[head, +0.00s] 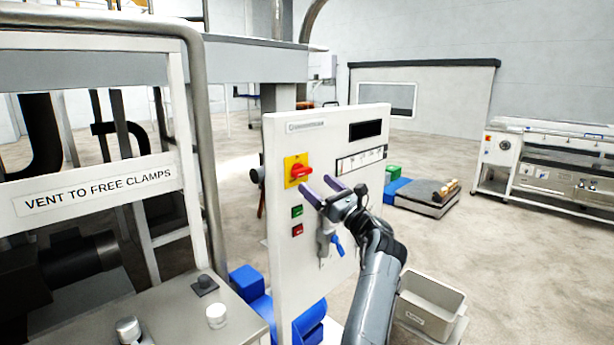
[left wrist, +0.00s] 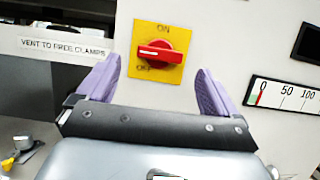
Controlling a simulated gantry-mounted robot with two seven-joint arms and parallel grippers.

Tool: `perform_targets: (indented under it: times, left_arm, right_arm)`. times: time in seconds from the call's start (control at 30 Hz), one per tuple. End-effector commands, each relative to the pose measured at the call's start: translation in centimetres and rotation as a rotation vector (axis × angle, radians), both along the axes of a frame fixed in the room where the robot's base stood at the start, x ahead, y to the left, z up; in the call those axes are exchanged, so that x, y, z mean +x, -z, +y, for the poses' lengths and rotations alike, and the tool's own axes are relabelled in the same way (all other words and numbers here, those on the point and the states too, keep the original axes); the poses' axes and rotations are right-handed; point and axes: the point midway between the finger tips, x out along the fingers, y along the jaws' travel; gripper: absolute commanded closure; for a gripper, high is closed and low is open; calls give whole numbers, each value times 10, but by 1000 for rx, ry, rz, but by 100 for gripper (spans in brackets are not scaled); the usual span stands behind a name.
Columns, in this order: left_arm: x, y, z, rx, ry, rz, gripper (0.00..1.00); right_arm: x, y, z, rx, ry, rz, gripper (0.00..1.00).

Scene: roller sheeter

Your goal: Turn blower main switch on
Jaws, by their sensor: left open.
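The blower main switch (head: 298,171) is a red rotary knob on a yellow plate at the upper left of a white control panel (head: 280,265). In the left wrist view the red knob (left wrist: 160,51) lies roughly level, with a white mark toward its left side. "ON" is printed above it and "OFF" below left. My left gripper (head: 318,188) is open and empty, with purple fingers spread. It is in front of the panel, just below and right of the switch in the head view. In the left wrist view the knob appears between the fingers (left wrist: 157,68), apparently untouched. My right gripper is not in view.
Green (head: 297,211) and red (head: 297,230) buttons sit below the switch. A blue-handled valve (head: 337,245) is on the panel below my gripper. A metal frame (head: 95,195) stands left. A grey bin (head: 430,305) is on the right.

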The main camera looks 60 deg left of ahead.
Motion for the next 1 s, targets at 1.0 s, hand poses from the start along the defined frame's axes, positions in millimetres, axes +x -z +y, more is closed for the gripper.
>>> perform_targets:
  times: [1.0]
  left_arm:
    - [-12, -21, 51, -1, 1, 3, 36]
  right_arm:
    - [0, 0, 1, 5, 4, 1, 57]
